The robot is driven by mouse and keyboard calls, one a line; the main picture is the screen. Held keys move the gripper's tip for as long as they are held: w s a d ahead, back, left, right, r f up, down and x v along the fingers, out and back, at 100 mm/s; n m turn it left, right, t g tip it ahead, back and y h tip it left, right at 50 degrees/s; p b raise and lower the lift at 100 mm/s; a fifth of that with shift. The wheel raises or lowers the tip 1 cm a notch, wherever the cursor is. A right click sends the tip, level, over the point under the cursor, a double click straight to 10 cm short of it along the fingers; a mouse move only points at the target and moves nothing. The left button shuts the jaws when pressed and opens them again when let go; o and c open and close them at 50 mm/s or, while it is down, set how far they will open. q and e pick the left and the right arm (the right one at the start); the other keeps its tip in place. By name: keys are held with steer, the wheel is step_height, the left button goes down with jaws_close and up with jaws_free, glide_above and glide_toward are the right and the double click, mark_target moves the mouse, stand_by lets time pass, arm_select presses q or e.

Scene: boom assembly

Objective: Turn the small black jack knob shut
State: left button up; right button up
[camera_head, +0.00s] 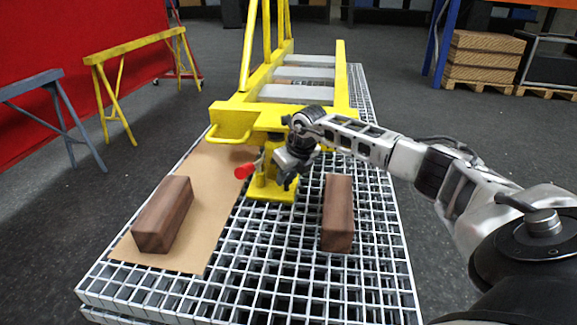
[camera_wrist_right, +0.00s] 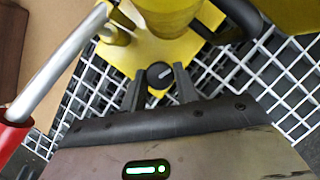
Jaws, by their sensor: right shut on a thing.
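The small black jack knob (camera_wrist_right: 159,74) has a pale mark on its face and sits low on the yellow jack. My right gripper (camera_wrist_right: 160,90) is shut on the knob, one dark finger on each side of it. In the head view the right gripper (camera_head: 286,180) reaches in from the right beside the yellow jack (camera_head: 268,190), and the knob is hidden there. The jack stands on the metal grating under the yellow boom frame (camera_head: 262,114). Its red-ended handle (camera_head: 243,171) points left; the red grip (camera_wrist_right: 14,138) and silver rod also show in the wrist view. My left gripper is not in view.
A brown wooden block (camera_head: 163,214) lies on a cardboard sheet (camera_head: 205,215) at left. Another brown block (camera_head: 338,213) stands on the grating (camera_head: 270,290) right of the jack, close to my right arm. The front grating is clear.

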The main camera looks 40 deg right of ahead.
steer(key=m+p, duration=0.1)
steer(key=m, duration=0.1)
steer(key=m+h+p, duration=0.1)
steer(key=shift+a+r+m+h, duration=0.2)
steer(key=shift+m+h, duration=0.1)
steer(key=shift+m, duration=0.1)
steer(key=m+h+p, duration=0.1)
steer(key=m, duration=0.1)
steer(key=shift+w+f+m+g, duration=0.1)
steer(key=shift+m+g, duration=0.2)
steer(key=shift+m, duration=0.1)
steer(key=shift+m+g+h+p, duration=0.3)
steer(key=shift+m+p, duration=0.05)
steer(key=shift+m, duration=0.75)
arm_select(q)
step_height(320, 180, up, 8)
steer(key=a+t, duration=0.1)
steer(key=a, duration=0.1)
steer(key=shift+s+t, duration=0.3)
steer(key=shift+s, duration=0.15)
arm_select(e)
steer(key=shift+w+m+g+h, duration=0.1)
steer(key=shift+m+g+h, duration=0.25)
steer(key=shift+m, duration=0.75)
steer(key=o, duration=0.9)
steer(key=shift+o, duration=0.2)
